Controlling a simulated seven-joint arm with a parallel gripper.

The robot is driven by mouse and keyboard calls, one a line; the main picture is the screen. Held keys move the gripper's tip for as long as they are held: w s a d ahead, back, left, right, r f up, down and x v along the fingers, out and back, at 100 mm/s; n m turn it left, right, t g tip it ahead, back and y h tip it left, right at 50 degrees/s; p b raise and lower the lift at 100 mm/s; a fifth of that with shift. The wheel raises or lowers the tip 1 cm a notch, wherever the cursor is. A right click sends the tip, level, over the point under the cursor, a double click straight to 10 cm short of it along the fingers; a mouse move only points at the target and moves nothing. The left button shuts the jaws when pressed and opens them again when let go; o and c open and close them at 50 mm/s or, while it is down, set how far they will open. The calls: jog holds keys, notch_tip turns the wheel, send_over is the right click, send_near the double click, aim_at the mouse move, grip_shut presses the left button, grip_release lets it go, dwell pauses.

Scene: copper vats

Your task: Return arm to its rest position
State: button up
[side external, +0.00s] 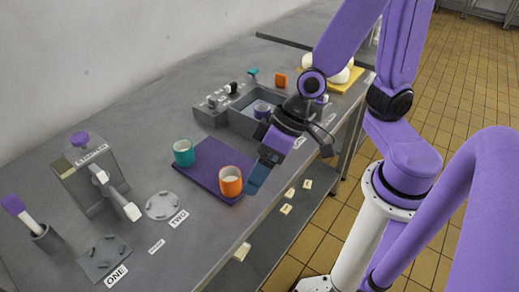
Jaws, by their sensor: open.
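My gripper (288,154) hangs over the worktop, just right of the purple mat and in front of the grey basin unit. It points downward and is open, with nothing seen between its fingers. My purple arm reaches to it from the right, bent at a joint above the worktop. One dark-tipped finger shows close to the orange cup in the picture; whether it touches the cup cannot be told. An orange cup (230,185) with pale contents and a teal cup (184,154) stand upright on the purple mat (213,160).
The grey basin unit (212,119) holds a purple cup. A grey dispenser (85,185) with a lever, a round plate (163,207), a square plate (103,259) and a brush in a holder (46,238) stand left. A yellow board (352,81) lies behind my arm.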

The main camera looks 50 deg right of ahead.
jog(key=s+d+r+n+g+h, duration=0.1)
jog(key=s+d+r+n+h, duration=0.1)
jog(key=s+d+n, duration=0.2)
jog(key=s+d+r+n+g+h, duration=0.1)
jog(key=s+d+r+n+h, duration=0.1)
jog(key=d, duration=0.6)
jog(key=s+n+h, duration=0.1)
jog(key=s+n, duration=0.1)
jog(key=shift+s+d+r+n+g, duration=0.15)
jog(key=shift+s+r+n+g, duration=0.1)
jog(key=shift+r+n+g, duration=0.1)
